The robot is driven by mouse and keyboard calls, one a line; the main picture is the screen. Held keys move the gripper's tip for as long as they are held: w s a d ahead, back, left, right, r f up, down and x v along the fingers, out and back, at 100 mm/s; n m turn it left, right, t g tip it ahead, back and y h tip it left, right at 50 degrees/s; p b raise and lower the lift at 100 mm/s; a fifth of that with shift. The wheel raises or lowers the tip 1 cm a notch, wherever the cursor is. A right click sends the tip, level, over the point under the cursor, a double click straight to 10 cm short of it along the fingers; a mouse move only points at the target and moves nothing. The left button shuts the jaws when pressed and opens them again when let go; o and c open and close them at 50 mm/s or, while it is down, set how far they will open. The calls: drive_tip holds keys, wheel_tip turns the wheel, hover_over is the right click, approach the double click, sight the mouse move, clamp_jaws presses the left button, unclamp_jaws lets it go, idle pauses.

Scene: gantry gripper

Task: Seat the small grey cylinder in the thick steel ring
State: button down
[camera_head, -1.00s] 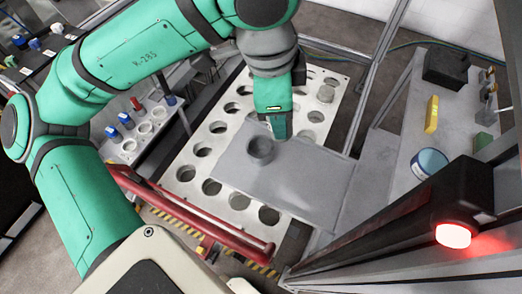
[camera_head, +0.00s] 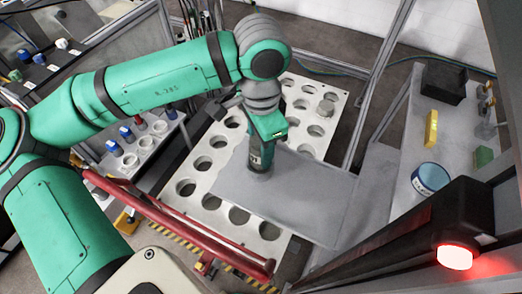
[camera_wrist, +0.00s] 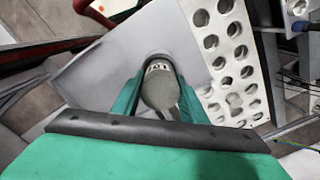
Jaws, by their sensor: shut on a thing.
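My gripper (camera_head: 261,160) points down over the grey sheet and is shut on the small grey cylinder (camera_wrist: 160,92), which shows between its green fingers in the wrist view. The thick steel ring (camera_wrist: 157,61) shows as a dark arched rim just beyond the cylinder in the wrist view. In the head view the fingers hide nearly all of the ring and the cylinder. The fingertips are at the ring's place on the sheet. I cannot tell whether the cylinder's lower end is inside the ring or above it.
The grey sheet (camera_head: 310,205) lies over a pale plate with several round holes (camera_head: 205,203); a grey piece (camera_head: 325,107) sits in one hole. A red rail (camera_head: 185,222) runs in front. A side bench at right holds a yellow block (camera_head: 431,128) and a blue-rimmed can (camera_head: 430,179).

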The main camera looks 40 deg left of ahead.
drive_tip(key=shift+f, duration=0.95)
drive_tip(key=shift+s, duration=0.1)
drive_tip(key=shift+f, duration=0.15)
drive_tip(key=c, duration=1.1)
unclamp_jaws()
wheel_tip(320, 180, up, 12)
drive_tip(key=shift+r, duration=0.15)
